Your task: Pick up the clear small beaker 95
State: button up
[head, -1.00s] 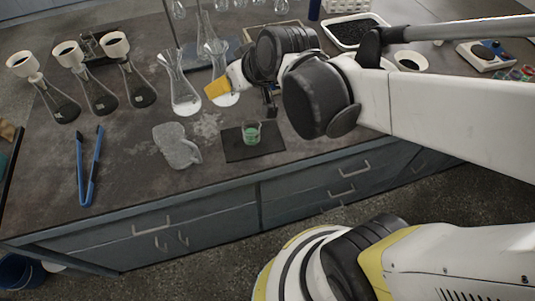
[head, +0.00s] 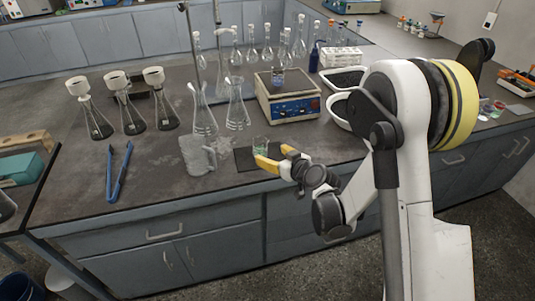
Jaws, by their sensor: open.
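A small clear beaker (head: 260,144) with green at its lower part stands upright on a dark mat (head: 244,160) near the bench's front edge. My gripper (head: 270,152) is open, its yellow fingers pointing left towards the beaker. The fingertips are just right of and in front of it, and one finger overlaps its lower edge in the picture. I cannot tell whether they touch it. Another small clear vessel (head: 278,76) stands on top of a device with a blue panel (head: 292,108); no number is legible on either.
A clear jug-like vessel (head: 197,156) stands left of the mat, with tall flasks (head: 204,117) behind. Blue tongs (head: 119,172) and flasks with funnels (head: 130,115) are further left. White trays (head: 340,110) lie behind my arm. Bare bench lies between tongs and jug.

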aim_at(263, 151)
jog(key=b+x, duration=0.1)
jog(key=x, duration=0.2)
jog(key=b+x, duration=0.1)
jog(key=x, duration=0.2)
jog(key=b+x, duration=0.1)
jog(key=x, duration=0.2)
jog(key=shift+d+f, duration=0.1)
jog(key=shift+f, duration=0.25)
jog(key=shift+w, duration=0.25)
jog(key=shift+c, duration=0.6)
jog(key=c, duration=1.2)
